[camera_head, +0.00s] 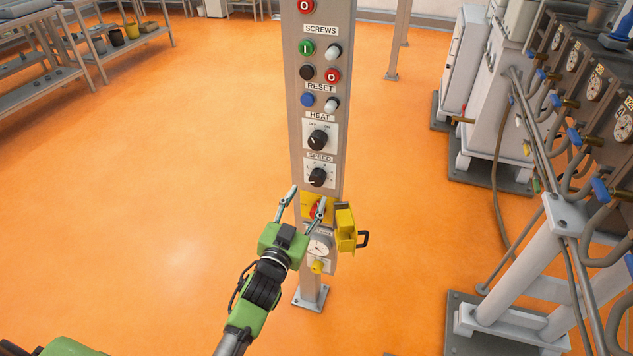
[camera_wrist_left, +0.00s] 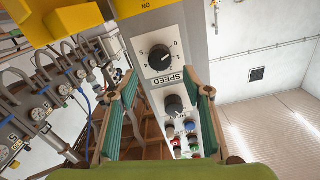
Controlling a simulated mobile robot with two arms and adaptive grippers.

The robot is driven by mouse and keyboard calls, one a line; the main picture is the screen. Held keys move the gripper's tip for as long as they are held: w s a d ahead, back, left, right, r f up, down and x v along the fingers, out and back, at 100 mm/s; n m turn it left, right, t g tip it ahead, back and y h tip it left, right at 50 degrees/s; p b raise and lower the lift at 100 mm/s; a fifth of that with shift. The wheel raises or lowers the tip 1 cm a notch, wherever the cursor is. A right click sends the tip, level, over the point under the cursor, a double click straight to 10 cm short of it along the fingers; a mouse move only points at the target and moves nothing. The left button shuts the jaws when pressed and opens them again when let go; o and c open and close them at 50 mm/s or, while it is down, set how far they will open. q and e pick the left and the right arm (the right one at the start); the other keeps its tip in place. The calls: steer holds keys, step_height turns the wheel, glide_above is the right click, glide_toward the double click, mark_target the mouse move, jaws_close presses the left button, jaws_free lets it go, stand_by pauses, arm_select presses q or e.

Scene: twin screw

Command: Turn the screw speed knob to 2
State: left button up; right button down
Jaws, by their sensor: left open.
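The black speed knob (camera_head: 317,177) sits on the grey control column above its dial plate's lower edge, under the SPEED label. In the left wrist view the knob (camera_wrist_left: 160,57) appears upside down on its numbered white dial; I cannot tell for certain which number it points at. My left gripper (camera_head: 307,197) is open and empty, its two fingers spread just below the speed knob in the head view. In the left wrist view the green-padded fingers (camera_wrist_left: 168,84) stand to either side of the column, apart from the knob. My right gripper is not in view.
The heat knob (camera_head: 317,139) is right above the speed dial. A red-and-yellow switch (camera_head: 316,208), a yellow hinged box (camera_head: 345,228) and a gauge (camera_head: 319,247) are below it. Machinery with pipes (camera_head: 575,130) stands at the right.

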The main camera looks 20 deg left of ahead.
mark_target(316, 181)
arm_select(q)
steer(key=w, duration=0.7)
steer(key=shift+d, duration=0.15)
steer(key=shift+s, duration=0.1)
steer(key=c, duration=1.1)
